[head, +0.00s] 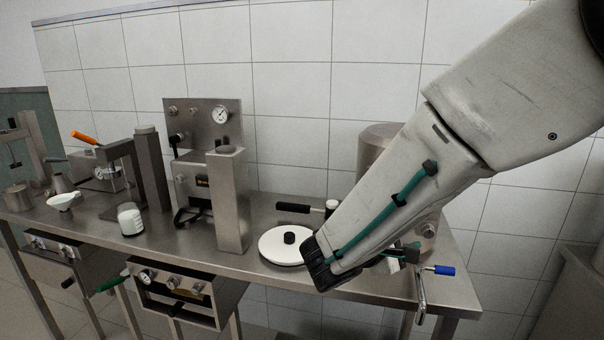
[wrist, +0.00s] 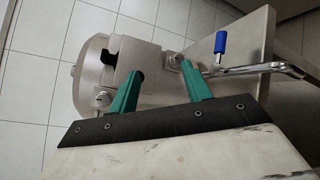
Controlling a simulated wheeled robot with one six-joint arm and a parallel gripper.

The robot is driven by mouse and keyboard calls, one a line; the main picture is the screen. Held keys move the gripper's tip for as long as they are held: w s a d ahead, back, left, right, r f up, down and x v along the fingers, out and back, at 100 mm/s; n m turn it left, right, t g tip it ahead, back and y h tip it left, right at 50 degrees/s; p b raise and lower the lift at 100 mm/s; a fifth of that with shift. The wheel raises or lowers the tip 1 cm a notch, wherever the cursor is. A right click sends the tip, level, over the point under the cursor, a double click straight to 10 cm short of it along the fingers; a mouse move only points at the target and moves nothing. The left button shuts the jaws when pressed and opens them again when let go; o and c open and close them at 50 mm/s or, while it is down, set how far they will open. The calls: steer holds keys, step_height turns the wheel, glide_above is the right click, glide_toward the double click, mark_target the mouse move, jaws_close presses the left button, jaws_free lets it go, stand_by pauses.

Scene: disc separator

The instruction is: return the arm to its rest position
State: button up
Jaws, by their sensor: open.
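My gripper (wrist: 158,88) shows in the wrist view with two green fingers spread apart and nothing between them. In the head view my pale arm reaches down from the upper right, and its wrist end is over the right part of the steel bench (head: 370,285). The fingers are mostly hidden there behind the wrist. The steel cylindrical machine (wrist: 90,75) is just beyond the fingers in the wrist view. In the head view this machine (head: 378,140) stands partly hidden behind my arm. A crank with a blue handle (head: 444,270) sits at its right, and the blue handle (wrist: 221,42) also shows in the wrist view.
A white round lid with a black knob (head: 282,246) lies left of my wrist. A tall steel column (head: 229,200), a gauge panel (head: 203,125) and a white-filled jar (head: 130,219) stand further left. A black-handled tool (head: 293,208) lies behind the lid. A tiled wall closes the back.

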steer(key=s+d+f+m+g+y, duration=0.1)
steer(key=s+d+m+g+y, duration=0.3)
steer(key=s, duration=0.4)
steer(key=s+d+f+m+g+y, duration=0.1)
steer(key=s+d+m+g+y, duration=0.15)
steer(key=s+g, duration=0.45)
steer(key=s+a+r+m+t+y, duration=0.2)
steer(key=s+m+y, duration=0.1)
steer(key=s, duration=0.2)
steer(key=s+a+r+m+t+y, duration=0.1)
steer(key=s+a+r+m+y, duration=0.1)
steer(key=s+m+y, duration=0.1)
steer(key=shift+s+t+y, duration=0.4)
steer(key=shift+s+y, duration=0.35)
steer(key=shift+s, duration=0.45)
steer(key=shift+a+m, duration=0.1)
steer(key=shift+m, duration=0.15)
stand_by(0.9)
steer(key=shift+c, duration=1.3)
steer(key=shift+a, duration=0.1)
